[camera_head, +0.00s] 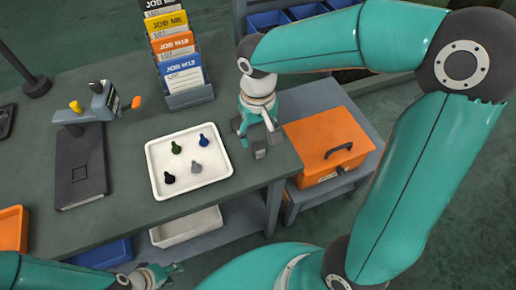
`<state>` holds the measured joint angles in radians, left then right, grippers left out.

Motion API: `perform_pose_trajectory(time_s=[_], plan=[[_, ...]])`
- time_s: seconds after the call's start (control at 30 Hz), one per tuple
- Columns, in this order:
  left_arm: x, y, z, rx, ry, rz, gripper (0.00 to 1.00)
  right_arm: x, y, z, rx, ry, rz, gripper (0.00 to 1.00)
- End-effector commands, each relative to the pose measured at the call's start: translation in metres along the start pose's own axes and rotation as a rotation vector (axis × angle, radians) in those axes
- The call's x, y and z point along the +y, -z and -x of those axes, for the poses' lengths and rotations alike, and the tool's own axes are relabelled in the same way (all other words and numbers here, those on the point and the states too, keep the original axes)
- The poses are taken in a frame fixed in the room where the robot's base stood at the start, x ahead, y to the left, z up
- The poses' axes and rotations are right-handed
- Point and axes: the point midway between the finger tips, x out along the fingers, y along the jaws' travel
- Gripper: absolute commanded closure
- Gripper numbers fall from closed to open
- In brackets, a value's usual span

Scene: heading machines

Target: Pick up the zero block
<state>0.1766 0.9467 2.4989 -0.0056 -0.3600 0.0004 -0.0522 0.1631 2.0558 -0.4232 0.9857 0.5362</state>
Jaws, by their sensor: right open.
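No thing in view is clearly labelled as the zero block, so I cannot tell which one it is. A dark flat block (80,182) with a square outline lies on the left of the green table. A grey device (97,108) with a yellow knob stands at its far end. My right gripper (257,142) is open and empty, pointing down over the table's right edge, just right of the white tray. My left gripper (160,274) is low at the bottom left, in front of the table; its jaw opening is unclear.
A white tray (156,187) holds several small coloured knobbed pieces. A card rack (191,97) with job cards stands behind it. An orange case (325,139) sits on a lower stand at right. Bare table (125,165) lies between block and tray.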

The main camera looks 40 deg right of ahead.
Motion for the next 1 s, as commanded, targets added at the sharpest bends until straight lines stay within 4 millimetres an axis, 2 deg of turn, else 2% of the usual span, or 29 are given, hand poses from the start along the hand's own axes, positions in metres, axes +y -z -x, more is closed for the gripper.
perform_pose_trajectory(time_s=[0.17,0.5,0.77,0.8,0.87,1.0], plan=[[0.001,0.0,0.002,0.0,0.0,0.0,0.6,0.0,-0.001,-0.009,-0.002,-0.001,0.001,0.42],[0.003,0.0,0.007,0.0,0.0,0.0,0.6,0.001,-0.001,-0.052,-0.003,-0.001,0.003,0.42],[0.003,0.0,0.007,0.0,0.0,0.0,0.6,0.001,-0.001,-0.056,0.001,0.001,0.002,0.42],[0.003,0.0,0.007,0.0,0.0,0.0,0.6,0.0,-0.001,-0.056,0.001,0.0,0.002,0.43],[0.003,0.0,0.007,0.0,0.0,0.0,0.6,0.0,-0.001,-0.056,0.001,0.0,0.002,0.53],[0.003,0.0,0.007,0.0,0.0,0.0,0.6,0.0,-0.001,-0.056,0.001,0.0,0.002,0.77]])
